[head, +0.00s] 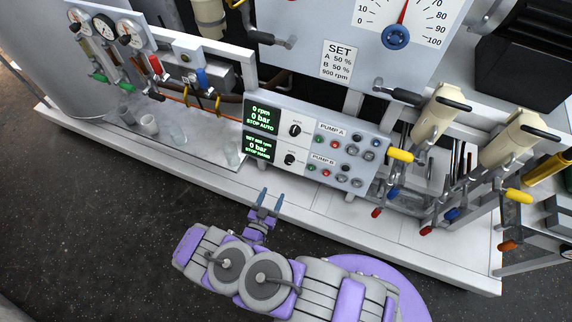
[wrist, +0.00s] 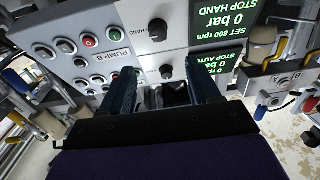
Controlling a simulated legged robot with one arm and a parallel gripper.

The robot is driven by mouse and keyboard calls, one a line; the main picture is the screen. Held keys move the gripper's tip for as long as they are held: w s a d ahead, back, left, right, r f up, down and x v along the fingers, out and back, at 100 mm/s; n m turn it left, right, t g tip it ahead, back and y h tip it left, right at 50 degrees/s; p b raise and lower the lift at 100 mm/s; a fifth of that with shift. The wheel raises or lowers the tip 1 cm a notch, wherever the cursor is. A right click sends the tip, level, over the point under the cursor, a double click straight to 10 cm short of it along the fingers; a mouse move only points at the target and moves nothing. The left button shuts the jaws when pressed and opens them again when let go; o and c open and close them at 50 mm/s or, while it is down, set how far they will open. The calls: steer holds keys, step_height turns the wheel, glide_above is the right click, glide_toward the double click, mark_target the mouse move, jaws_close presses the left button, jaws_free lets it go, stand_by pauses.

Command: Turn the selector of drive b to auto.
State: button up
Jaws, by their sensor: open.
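The pump B selector, a black knob (head: 290,159), sits on the lower row of the grey control panel (head: 349,122). The lower display (head: 258,147) beside it reads SET 800 rpm, 0 bar, STOP HAND in the wrist view (wrist: 223,18). In the upside-down wrist view this selector (wrist: 157,30) is near a HAND label; its exact pointing is hard to read. The pump A selector (head: 295,130) is above it and shows in the wrist view (wrist: 166,71). My gripper (head: 270,197) is open and empty, below the panel and apart from both selectors; its fingers (wrist: 165,80) frame the pump A knob.
Several push buttons (head: 340,170) lie right of the selectors. Valves with yellow handles (head: 400,155) stand further right, and glass beakers (head: 148,124) and a gauge rack stand left. A white ledge (head: 310,198) runs below the panel. The dark floor in front is clear.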

mark_target(288, 163)
steer(key=b+x, duration=0.1)
steer(key=x, duration=1.4)
steer(key=shift+d+b, duration=0.1)
steer(key=shift+b, duration=0.3)
steer(key=shift+c, duration=0.3)
steer(key=c, duration=1)
